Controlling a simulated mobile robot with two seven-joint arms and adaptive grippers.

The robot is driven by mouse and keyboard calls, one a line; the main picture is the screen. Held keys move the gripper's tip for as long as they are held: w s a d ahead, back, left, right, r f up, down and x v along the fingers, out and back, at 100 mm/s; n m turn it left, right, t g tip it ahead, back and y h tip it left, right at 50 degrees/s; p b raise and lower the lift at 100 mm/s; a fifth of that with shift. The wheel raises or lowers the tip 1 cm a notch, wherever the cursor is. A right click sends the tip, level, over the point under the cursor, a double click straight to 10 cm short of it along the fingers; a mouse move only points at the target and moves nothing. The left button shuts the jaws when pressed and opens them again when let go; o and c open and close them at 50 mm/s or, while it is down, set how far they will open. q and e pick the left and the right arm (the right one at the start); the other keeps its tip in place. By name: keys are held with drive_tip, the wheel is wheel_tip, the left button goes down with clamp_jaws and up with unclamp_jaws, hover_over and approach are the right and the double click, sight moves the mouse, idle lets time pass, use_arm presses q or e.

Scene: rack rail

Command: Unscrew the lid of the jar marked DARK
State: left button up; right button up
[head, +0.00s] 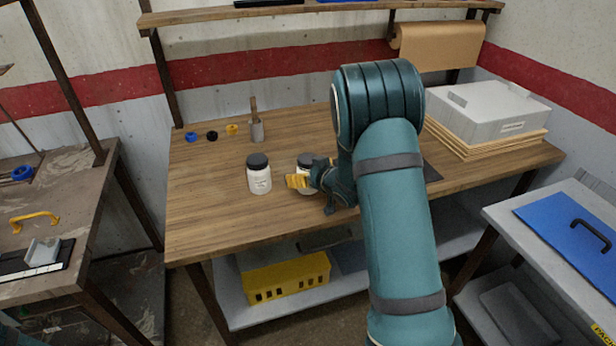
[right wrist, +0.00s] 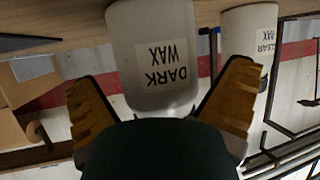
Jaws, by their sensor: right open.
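The jar marked DARK (right wrist: 155,55) is white and appears upside down between the fingers in the right wrist view. In the head view it stands on the wooden bench, and my right gripper hides most of it. A bit of its dark lid (head: 305,158) shows there. My right gripper (head: 298,181) is open, its yellow fingers to either side of the jar, with no clear contact. In the wrist view the lid cannot be told from the dark shape at the bottom. My left gripper is not in view.
A second white jar, marked CLEAR (right wrist: 248,38), stands upright close by with its dark lid on (head: 258,175). A brush in a cup (head: 256,130) and small coloured rings (head: 212,136) are behind. A white box (head: 490,108) sits at right. The bench's left front is clear.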

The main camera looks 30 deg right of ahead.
drive_tip(key=c, duration=1.4)
wheel_tip(320, 180, up, 10)
drive_tip(key=p, duration=0.2)
drive_tip(key=shift+p, duration=0.35)
drive_tip(key=o, duration=0.6)
drive_tip(key=c, duration=0.6)
